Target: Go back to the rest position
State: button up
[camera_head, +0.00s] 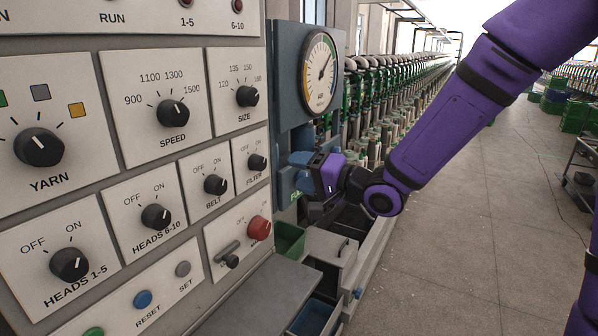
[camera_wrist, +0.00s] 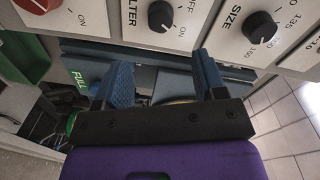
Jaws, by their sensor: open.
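My gripper (camera_head: 298,172) is at the end of my purple arm, by the right edge of the control panel (camera_head: 235,140), in front of the blue gauge post. In the wrist view my gripper (camera_wrist: 163,78) shows two blue fingers spread wide apart with nothing between them. Behind them are the blue post and a "FULL" label (camera_wrist: 80,80). The FILTER knob (camera_head: 257,161) is just left of my gripper in the head view; the fingers look apart from it. The FILTER knob also shows in the wrist view (camera_wrist: 161,15).
A round gauge (camera_head: 319,72) is above my gripper. A red knob (camera_head: 259,228) and a green bin (camera_head: 289,240) are below it. A long row of winding heads (camera_head: 400,95) runs back behind my arm. The floor (camera_head: 470,230) to the right is open.

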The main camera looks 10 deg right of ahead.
jog(key=s+d+r+n+h, duration=0.1)
jog(key=s+d+r+h, duration=0.15)
jog(key=d+h, duration=0.4)
jog(key=s+d+r+n+h, duration=0.1)
jog(key=s+d+r+h, duration=0.1)
jog(key=s+d+h, duration=0.35)
jog(key=s+d+r+n+g, duration=0.1)
jog(key=s+d, duration=0.3)
jog(key=s, duration=0.6)
jog(key=s+d+r+g+h, duration=0.1)
jog(key=s+d+g, duration=0.3)
jog(key=s, duration=0.6)
jog(key=shift+d+r+n+g+h, duration=0.3)
jog(key=shift+d+r+n, duration=0.1)
jog(key=shift+d, duration=0.25)
